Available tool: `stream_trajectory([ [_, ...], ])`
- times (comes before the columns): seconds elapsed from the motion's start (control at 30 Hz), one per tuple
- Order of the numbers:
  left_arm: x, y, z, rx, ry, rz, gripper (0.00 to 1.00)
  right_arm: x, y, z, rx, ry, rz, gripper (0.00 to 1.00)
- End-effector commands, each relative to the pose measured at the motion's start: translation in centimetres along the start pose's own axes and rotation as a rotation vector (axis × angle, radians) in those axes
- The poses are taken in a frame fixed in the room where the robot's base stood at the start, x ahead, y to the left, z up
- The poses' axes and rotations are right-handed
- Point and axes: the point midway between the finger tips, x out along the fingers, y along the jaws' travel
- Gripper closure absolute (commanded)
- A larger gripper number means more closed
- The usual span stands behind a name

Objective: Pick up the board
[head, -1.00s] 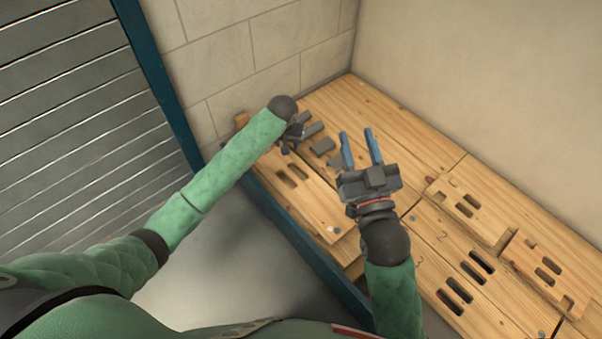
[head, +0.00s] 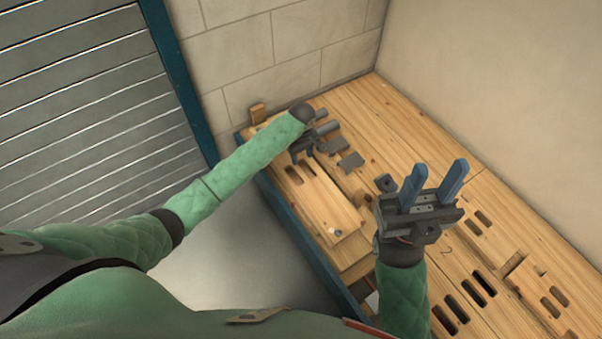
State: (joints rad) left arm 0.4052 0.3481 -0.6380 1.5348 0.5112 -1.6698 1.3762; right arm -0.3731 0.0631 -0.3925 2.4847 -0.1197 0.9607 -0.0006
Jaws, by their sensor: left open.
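A loose wooden board (head: 328,204) with two slots lies along the left edge of the wooden bench, raised above the surface beside it. My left gripper (head: 306,150) is open at the board's far end, close above its slots. My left wrist partly hides that end, and I cannot tell whether the fingers touch the board. My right gripper (head: 434,182) is open and empty over the middle of the bench, its blue fingers pointing away from me, clear of the board.
Flat grey pieces (head: 350,160) lie right of my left gripper. A small dark part (head: 385,183) sits beside my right gripper. More slotted wood (head: 532,280) covers the bench's right side. Walls close off the back and right. A small wooden block (head: 258,113) stands at the far left corner.

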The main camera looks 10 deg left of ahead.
Motion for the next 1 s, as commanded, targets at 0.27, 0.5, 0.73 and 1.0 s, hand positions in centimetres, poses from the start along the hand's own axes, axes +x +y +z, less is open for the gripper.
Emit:
stream_trajectory([
  [0.27,2.5,-0.1,0.0,-0.005,0.000,-0.001,0.55,0.3,-0.1,-1.2,0.008,0.058,0.002,0.64],
  [0.5,4.5,-0.5,0.4,-0.004,0.000,-0.001,0.55,-0.2,-0.2,-1.1,0.023,0.067,0.009,0.64],
  [0.73,7.4,-0.9,0.5,-0.003,0.001,-0.002,0.55,-0.6,-0.6,-0.8,0.051,0.074,0.020,0.64],
  [1.0,7.7,-0.8,0.6,-0.003,0.001,0.000,0.55,-0.5,-0.6,-0.8,0.056,0.074,0.022,0.64],
])
